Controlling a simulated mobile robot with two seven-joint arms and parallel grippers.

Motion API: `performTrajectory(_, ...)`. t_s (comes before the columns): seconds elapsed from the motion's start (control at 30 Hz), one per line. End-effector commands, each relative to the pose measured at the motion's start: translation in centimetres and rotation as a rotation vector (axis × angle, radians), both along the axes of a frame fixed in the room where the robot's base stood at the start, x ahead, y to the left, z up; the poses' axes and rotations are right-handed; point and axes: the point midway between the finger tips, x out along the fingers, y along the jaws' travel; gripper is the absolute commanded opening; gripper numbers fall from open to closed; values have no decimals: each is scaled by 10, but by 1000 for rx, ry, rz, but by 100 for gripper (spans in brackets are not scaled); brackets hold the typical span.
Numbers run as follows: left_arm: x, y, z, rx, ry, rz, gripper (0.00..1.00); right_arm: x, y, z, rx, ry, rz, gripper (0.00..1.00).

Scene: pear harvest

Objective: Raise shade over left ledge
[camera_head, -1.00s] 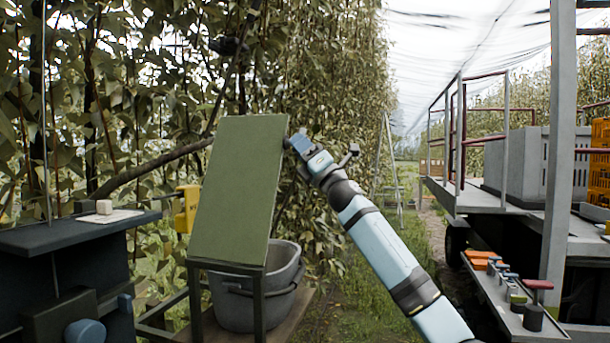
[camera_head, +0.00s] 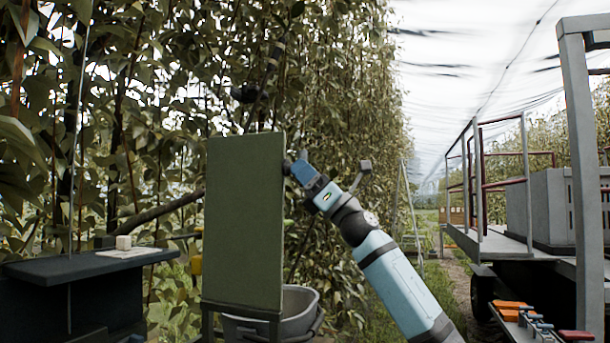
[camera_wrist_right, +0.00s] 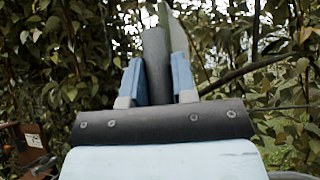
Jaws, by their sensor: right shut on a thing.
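The shade is a flat green panel (camera_head: 243,222) standing nearly upright on a dark frame (camera_head: 240,318). My right gripper (camera_head: 292,166) is at the panel's upper right edge. In the right wrist view, the blue fingers of my right gripper (camera_wrist_right: 158,80) are shut on a dark grey grip piece (camera_wrist_right: 154,58). The green panel (camera_wrist_right: 164,18) shows edge-on just beyond it. A dark ledge (camera_head: 60,268) at the left carries a pale card (camera_head: 145,252) with a small light cube (camera_head: 123,242) on it. My left gripper is not in view.
A grey bucket (camera_head: 300,312) stands behind the panel's lower part. Leafy trees stand close behind, with a dark device (camera_head: 245,93) among the leaves. A cart (camera_head: 490,240) with rails and a grey crate (camera_head: 545,205) is at the right. A grassy lane lies between.

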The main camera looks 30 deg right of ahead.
Motion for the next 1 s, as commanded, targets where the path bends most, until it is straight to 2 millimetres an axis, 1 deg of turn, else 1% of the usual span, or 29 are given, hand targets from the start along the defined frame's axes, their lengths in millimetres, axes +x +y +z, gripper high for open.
performTrajectory(0.2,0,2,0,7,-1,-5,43,0,0,1,1,-1,3,0)
performTrajectory(0.23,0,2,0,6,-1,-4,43,0,0,1,1,0,3,30)
performTrajectory(0.27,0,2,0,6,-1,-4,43,0,0,1,1,0,3,37)
performTrajectory(0.3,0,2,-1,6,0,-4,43,0,0,1,1,0,2,46)
performTrajectory(0.33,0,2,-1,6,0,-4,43,0,0,0,0,0,2,49)
performTrajectory(0.6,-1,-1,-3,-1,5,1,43,0,0,-1,1,1,1,49)
performTrajectory(0.73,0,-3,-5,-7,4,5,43,-4,-6,-9,1,1,0,49)
performTrajectory(0.87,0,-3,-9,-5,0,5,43,-15,-17,-27,-1,2,0,49)
performTrajectory(1.0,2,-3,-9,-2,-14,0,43,-29,-35,-52,1,4,-1,49)
